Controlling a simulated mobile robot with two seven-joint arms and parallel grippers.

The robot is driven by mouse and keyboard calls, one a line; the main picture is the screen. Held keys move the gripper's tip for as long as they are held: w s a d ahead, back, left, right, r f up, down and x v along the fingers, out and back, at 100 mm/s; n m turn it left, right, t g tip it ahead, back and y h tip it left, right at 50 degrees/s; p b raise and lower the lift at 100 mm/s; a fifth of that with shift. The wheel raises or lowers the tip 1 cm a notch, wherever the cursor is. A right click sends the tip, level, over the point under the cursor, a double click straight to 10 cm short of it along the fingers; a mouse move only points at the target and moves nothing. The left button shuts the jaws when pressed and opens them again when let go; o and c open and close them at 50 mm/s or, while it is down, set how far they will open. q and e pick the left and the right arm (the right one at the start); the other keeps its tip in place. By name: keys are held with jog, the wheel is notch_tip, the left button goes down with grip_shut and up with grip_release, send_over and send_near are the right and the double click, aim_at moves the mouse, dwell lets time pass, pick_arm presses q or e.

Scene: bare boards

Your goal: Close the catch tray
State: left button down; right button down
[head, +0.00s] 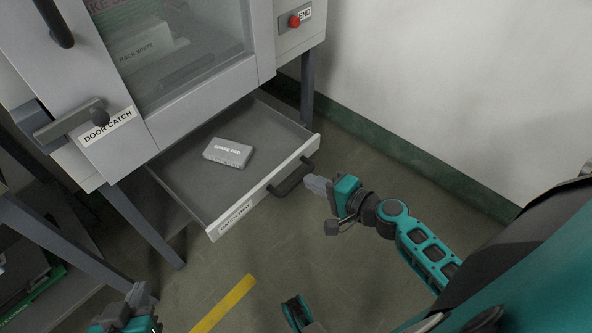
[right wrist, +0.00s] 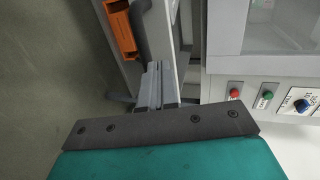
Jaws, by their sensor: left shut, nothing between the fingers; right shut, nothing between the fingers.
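The catch tray (head: 185,186) is a grey drawer pulled out from under the cabinet. Its pale front panel carries a label and a dark bar handle (head: 290,180). A grey box marked SPARE PAD (head: 228,152) lies inside the tray. My right gripper (head: 311,183) is shut and empty, its tips just outside the front panel, close to the right end of the handle. The right wrist view shows its closed fingers (right wrist: 151,86) beside a pale panel; whether they touch it is unclear. My left gripper (head: 143,293) is shut and empty at the bottom left, away from the tray.
The cabinet (head: 205,78) has a glass window, a DOOR CATCH lever (head: 70,125) and a red button (head: 294,20). A bench leg (head: 62,240) stands at left. A yellow stripe (head: 224,305) crosses the floor. An orange part (right wrist: 120,30) shows in the right wrist view.

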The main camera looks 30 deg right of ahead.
aim_at(286, 167)
pick_arm(q)
jog(key=shift+s, duration=0.25)
pick_arm(e)
jog(key=x, duration=0.3)
jog(key=r+x, duration=0.1)
jog(key=x, duration=0.1)
jog(key=shift+w+a+f, duration=0.1)
jog(key=shift+w+a, duration=0.15)
jog(key=shift+w, duration=0.2)
